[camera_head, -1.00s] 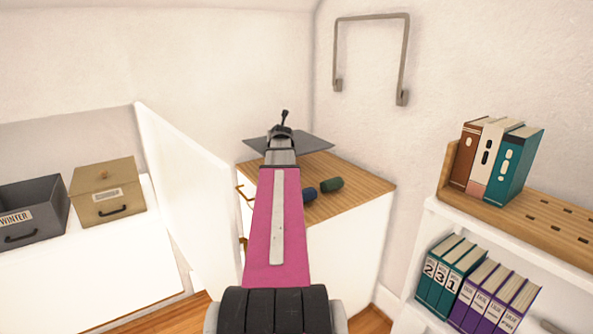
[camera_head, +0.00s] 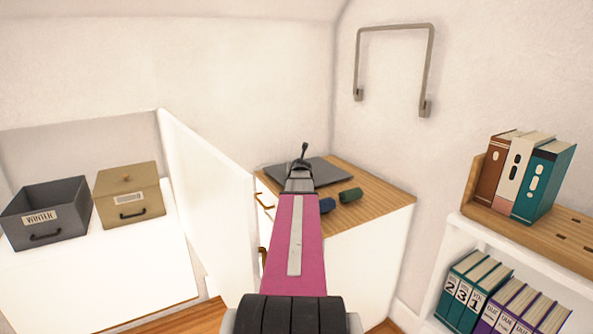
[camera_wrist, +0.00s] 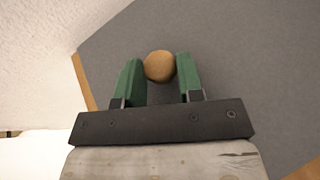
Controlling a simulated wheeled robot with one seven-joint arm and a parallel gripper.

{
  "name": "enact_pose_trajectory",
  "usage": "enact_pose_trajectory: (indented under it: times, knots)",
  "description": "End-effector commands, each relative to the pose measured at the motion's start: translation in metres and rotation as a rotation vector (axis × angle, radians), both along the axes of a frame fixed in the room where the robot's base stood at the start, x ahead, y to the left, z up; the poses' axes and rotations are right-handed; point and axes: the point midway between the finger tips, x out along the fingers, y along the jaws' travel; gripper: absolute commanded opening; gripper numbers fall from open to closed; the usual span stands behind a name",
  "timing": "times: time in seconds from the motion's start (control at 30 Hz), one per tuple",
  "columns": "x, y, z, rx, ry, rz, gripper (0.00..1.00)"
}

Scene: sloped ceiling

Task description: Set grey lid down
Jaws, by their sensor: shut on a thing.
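The grey lid (camera_head: 328,171) is a flat dark panel at the back of the wooden cabinet top, partly hidden behind my arm. It looks level and low, at or very near the wood; I cannot tell whether it touches. In the wrist view the lid (camera_wrist: 240,60) fills most of the picture, with a round wooden knob (camera_wrist: 159,66) on it. My gripper (camera_wrist: 157,72) has its green fingers on either side of the knob and is shut on it. In the head view my gripper (camera_head: 301,165) is over the lid. The grey box labelled WINTER (camera_head: 48,212) stands open at the left.
A tan lidded box (camera_head: 129,194) stands beside the grey box. A white door (camera_head: 212,195) stands open left of my arm. Shelves with binders are at the right.

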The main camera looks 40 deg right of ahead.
Motion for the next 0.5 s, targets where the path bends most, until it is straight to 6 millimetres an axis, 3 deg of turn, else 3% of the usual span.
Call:
enact_pose_trajectory:
  times: [0.2, 0.23, 0.3, 0.5]
  knots:
    - [0.0, -0.0001, -0.0018, -0.001, -0.001, 0.0, 0.09]
    - [0.0001, -0.0001, -0.0019, 0.0, 0.0, 0.0, 0.41]
    - [0.0, 0.0, -0.0018, 0.0, 0.0, 0.0, 0.6]
    - [0.0, 0.0001, -0.0017, 0.0, 0.0, 0.0, 0.6]
